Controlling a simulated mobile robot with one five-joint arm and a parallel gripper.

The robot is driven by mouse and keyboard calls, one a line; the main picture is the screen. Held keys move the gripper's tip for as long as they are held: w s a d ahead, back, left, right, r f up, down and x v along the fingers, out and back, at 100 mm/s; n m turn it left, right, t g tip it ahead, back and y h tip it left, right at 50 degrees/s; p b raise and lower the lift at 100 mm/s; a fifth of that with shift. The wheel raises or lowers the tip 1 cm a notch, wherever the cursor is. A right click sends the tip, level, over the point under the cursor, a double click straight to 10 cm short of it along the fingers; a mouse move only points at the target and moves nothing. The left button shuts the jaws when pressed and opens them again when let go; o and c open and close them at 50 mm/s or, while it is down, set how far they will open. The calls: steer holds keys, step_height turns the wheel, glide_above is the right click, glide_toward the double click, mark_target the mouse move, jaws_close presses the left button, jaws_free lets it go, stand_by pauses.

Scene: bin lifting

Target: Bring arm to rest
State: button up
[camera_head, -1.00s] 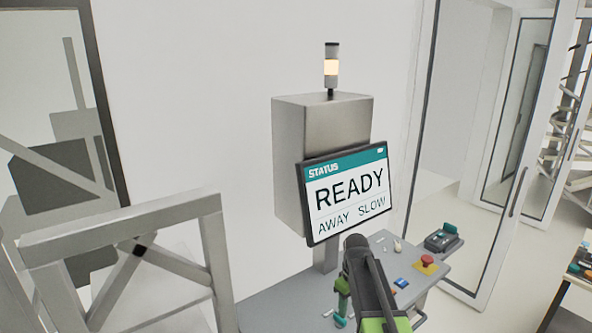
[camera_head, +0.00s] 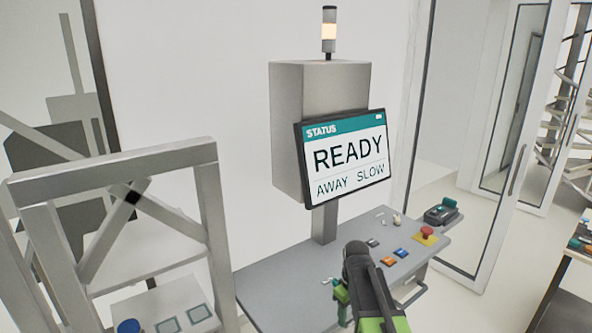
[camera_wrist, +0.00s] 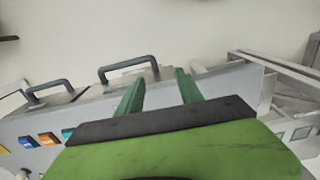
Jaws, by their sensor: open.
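My gripper (camera_wrist: 158,90) shows in the wrist view with its two green fingers apart and nothing between them. In the head view my dark and green arm reaches up from the bottom edge in front of the grey control desk (camera_head: 285,285); the fingers are partly hidden there. A status screen (camera_head: 346,158) on a grey cabinet reads "READY", "AWAY" and "SLOW". In the wrist view the fingers appear in front of the desk's pale side, near a dark handle (camera_wrist: 128,64).
The desk carries a red emergency button (camera_head: 427,232), an orange button (camera_head: 389,261) and a blue button (camera_head: 400,252). A grey metal frame (camera_head: 112,163) stands at the left, with a button panel (camera_head: 178,312) below. A glass door (camera_head: 480,150) is at the right.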

steer(key=s+f+m+b, duration=0.7)
steer(key=s+f+b, duration=0.1)
steer(key=s+f, duration=0.3)
steer(key=shift+d, duration=0.25)
